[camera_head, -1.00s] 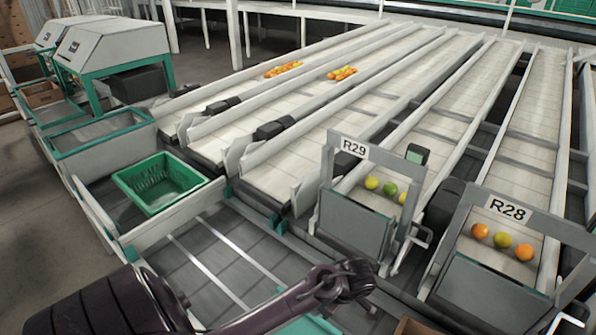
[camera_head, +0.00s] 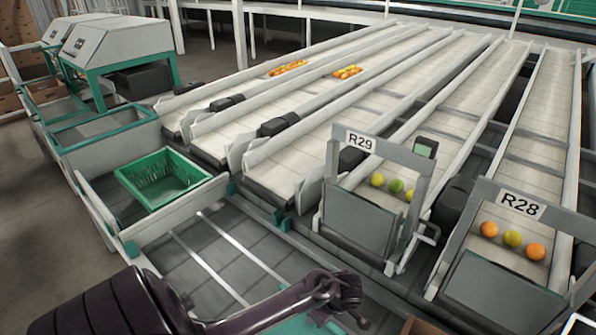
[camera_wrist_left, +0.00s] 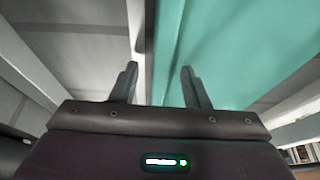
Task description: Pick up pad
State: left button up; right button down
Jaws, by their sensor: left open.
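No loose pad is clearly recognisable. A small dark device with a green face (camera_head: 424,147), possibly the pad, sits at the top right of the R29 gate frame. My left gripper (camera_head: 350,303) is low in the head view, in front of the R29 gate and apart from the device. In the left wrist view its two dark fingers (camera_wrist_left: 159,72) are spread with nothing between them. Beyond them are a teal surface (camera_wrist_left: 225,50) and a grey surface. My right gripper is not in view.
A green crate (camera_head: 166,179) stands at left on the grey-tiled conveyor (camera_head: 215,265). A teal edge lies below my left gripper.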

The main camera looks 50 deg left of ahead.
pick_arm(q)
jog(key=shift+c, duration=0.4)
grip_shut()
